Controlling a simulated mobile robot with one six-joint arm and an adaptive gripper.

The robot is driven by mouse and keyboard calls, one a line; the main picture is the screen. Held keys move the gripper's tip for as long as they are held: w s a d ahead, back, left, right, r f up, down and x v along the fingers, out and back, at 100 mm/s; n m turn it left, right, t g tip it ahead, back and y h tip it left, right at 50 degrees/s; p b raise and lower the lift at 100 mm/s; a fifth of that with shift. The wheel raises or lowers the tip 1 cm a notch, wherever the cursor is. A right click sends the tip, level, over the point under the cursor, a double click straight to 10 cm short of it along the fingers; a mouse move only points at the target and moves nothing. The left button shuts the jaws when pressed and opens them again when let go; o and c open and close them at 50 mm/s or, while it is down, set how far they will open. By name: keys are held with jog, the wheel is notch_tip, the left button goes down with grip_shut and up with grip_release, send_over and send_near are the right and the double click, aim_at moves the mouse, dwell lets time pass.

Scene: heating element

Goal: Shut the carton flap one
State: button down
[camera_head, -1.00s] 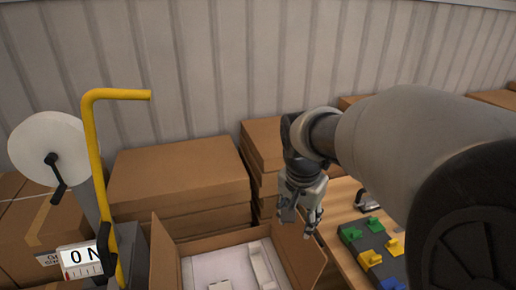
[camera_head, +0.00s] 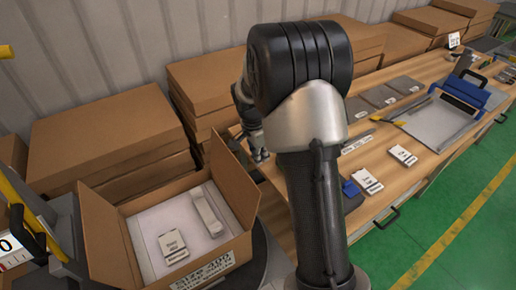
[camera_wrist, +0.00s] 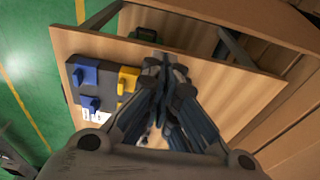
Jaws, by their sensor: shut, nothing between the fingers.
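The open carton (camera_head: 195,263) stands at the lower left of the head view. Its right flap (camera_head: 232,182) stands up, and its left flap (camera_head: 97,238) also stands up. Which one is flap one I cannot tell. Inside lie a white box (camera_head: 173,246) and a pale long piece (camera_head: 206,212) on a white lining. My gripper (camera_head: 260,156) is just right of the right flap, partly hidden behind my arm, apparently apart from it. In the wrist view my gripper (camera_wrist: 163,70) has its fingers together, with nothing held.
Stacked brown cartons (camera_head: 105,135) stand behind. A wooden workbench (camera_head: 425,140) with tools and labelled parts extends right. In the wrist view a dark board (camera_wrist: 98,88) carries blue and yellow blocks. Green floor (camera_head: 440,215) is clear at the right.

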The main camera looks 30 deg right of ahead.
jog(key=a, duration=0.1)
jog(key=a+f, duration=0.1)
jog(key=a, duration=0.1)
jog(key=shift+a+b, duration=0.3)
jog(key=shift+a, duration=0.1)
